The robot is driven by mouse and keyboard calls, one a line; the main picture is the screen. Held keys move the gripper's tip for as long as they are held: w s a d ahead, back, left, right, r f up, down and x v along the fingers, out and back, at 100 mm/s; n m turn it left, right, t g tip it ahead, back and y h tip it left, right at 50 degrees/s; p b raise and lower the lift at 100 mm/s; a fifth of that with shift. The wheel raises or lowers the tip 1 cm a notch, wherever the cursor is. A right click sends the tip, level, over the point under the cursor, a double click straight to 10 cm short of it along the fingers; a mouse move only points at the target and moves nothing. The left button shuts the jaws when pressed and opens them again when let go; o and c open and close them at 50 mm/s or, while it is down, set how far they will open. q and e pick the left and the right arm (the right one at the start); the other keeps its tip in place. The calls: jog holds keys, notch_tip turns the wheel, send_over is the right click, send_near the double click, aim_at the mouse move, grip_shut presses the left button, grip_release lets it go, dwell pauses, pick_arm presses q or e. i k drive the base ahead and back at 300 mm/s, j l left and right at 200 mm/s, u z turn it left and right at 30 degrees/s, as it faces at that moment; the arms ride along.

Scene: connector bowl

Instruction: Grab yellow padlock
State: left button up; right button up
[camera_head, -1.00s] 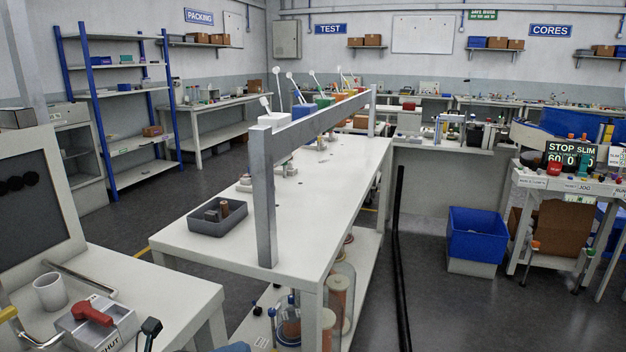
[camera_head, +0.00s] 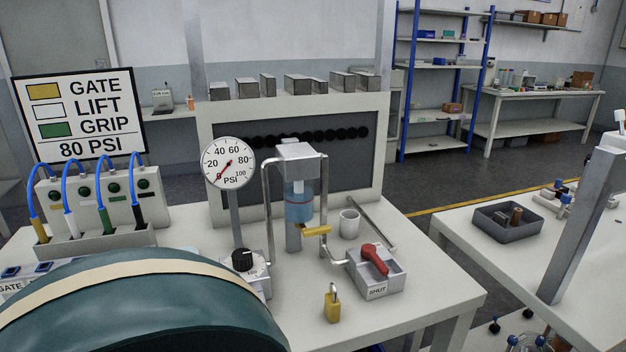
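The yellow padlock (camera_head: 332,305) stands upright on the near part of the white table (camera_head: 430,290), with its grey shackle on top. It is just in front of and left of the grey box with the red handle. Nothing touches it. Neither of my grippers shows in the head view.
A grey box with a red handle (camera_head: 374,258) marked SHUT, a white cup (camera_head: 349,224) and a pressure gauge (camera_head: 228,163) stand near the padlock. A grey regulator with a black knob (camera_head: 243,262) is to its left. A large dark green rounded shape (camera_head: 150,310) blocks the lower left.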

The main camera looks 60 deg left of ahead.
aim_at(331, 304)
jog(key=u, duration=2.3)
